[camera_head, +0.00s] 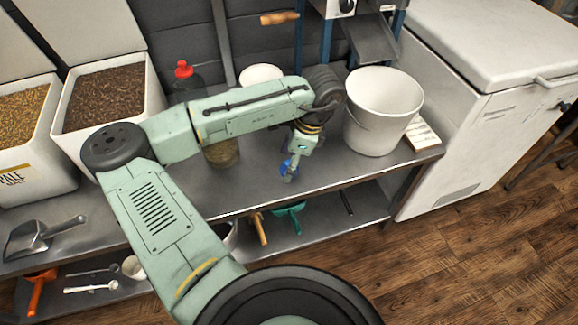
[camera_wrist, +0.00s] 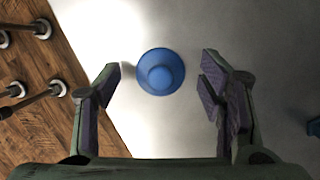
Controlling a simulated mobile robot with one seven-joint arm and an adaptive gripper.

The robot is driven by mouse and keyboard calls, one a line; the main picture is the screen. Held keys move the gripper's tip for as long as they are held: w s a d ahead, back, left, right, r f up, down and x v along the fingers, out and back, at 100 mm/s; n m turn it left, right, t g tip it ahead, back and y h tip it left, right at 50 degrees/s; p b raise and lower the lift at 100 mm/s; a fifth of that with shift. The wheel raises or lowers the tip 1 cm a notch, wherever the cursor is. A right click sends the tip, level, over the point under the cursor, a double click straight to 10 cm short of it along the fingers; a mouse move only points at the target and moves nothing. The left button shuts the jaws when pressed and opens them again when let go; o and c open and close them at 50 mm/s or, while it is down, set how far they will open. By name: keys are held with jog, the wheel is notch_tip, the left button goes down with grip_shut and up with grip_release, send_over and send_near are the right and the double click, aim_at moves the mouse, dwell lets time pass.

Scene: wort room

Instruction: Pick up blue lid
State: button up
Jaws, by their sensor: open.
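The blue lid (camera_wrist: 161,71) is round with a raised round middle and lies on the pale, brightly lit bench top in the wrist view. My gripper (camera_wrist: 160,80) is open, with one finger on each side of the lid and visible gaps between fingers and lid. In the head view my gripper (camera_head: 290,170) points down at the steel bench top, close above it. A bit of blue shows at its fingertips there, with the lid mostly hidden.
A white bucket (camera_head: 378,118) stands right of my gripper, near the bench's right end. A jar (camera_head: 222,153) and a red-topped dark bottle (camera_head: 184,82) stand to the left. Grain bins (camera_head: 108,100) are farther left. Bare bench lies in front of my gripper.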

jog(key=shift+a+f, duration=0.1)
jog(key=shift+f, duration=0.2)
jog(key=shift+c, duration=0.3)
jog(key=c, duration=0.9)
jog(key=shift+r, duration=0.9)
jog(key=shift+s+r, duration=0.2)
jog(key=shift+r, duration=0.25)
jog(key=shift+s+r, duration=0.2)
jog(key=shift+r, duration=0.25)
jog(key=s+d+r, duration=0.1)
jog(key=s, duration=1.4)
jog(key=shift+d+r+b, duration=0.15)
jog(key=shift+r+b, duration=0.1)
jog(key=shift+b, duration=0.2)
